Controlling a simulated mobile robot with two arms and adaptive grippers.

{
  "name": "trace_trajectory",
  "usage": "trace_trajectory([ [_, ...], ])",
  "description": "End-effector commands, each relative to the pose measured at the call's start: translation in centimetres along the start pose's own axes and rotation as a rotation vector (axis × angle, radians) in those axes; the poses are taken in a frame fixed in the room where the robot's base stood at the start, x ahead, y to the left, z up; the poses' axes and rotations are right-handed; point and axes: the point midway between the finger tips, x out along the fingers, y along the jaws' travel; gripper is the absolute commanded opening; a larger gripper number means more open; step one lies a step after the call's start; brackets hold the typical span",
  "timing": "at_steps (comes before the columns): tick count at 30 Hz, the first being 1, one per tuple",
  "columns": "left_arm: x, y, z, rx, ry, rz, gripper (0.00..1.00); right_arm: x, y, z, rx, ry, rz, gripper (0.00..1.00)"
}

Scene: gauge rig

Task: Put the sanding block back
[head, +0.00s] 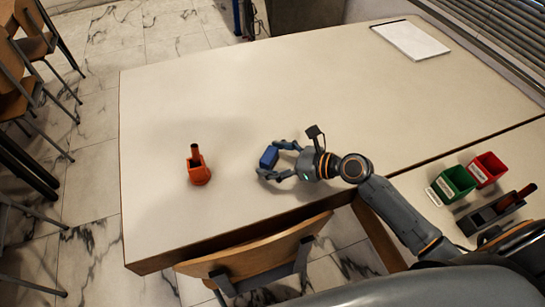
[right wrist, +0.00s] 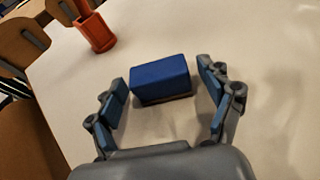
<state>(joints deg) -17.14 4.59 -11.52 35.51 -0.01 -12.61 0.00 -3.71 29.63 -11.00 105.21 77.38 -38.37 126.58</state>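The sanding block appears to be the blue block (head: 269,157) on the light table, near its front edge; it also shows in the right wrist view (right wrist: 160,79). My right gripper (head: 267,159) is open, with one finger on each side of the block. In the right wrist view (right wrist: 165,92) gaps show between both finger pads and the block, and the block lies level just ahead, between the fingertips. My left gripper is not in view.
An orange holder (head: 198,173) with a dark-topped handle stands left of the block. A green bin (head: 457,182), a red bin (head: 487,168) and a grey rack (head: 490,213) are at the right. A white panel (head: 411,40) lies far back. The table's middle is clear. A chair (head: 255,259) stands at the front edge.

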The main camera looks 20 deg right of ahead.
Motion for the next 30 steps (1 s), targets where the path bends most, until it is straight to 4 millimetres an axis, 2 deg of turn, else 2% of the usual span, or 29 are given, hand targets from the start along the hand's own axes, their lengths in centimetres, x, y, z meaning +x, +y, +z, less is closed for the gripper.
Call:
trace_trajectory([
  [7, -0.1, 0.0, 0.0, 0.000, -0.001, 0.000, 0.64, -0.1, 0.0, 0.2, -0.002, 0.000, 0.000, 0.80],
  [10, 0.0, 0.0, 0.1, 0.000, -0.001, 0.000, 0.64, -0.9, 0.0, 0.1, 0.000, 0.003, -0.001, 0.80],
  [24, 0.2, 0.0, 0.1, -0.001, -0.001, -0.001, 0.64, -10.1, 0.1, 0.1, 0.000, 0.003, 0.001, 0.80],
  [30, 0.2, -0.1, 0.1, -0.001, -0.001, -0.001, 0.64, -11.9, 0.0, 0.2, -0.001, 0.000, 0.000, 0.80],
])
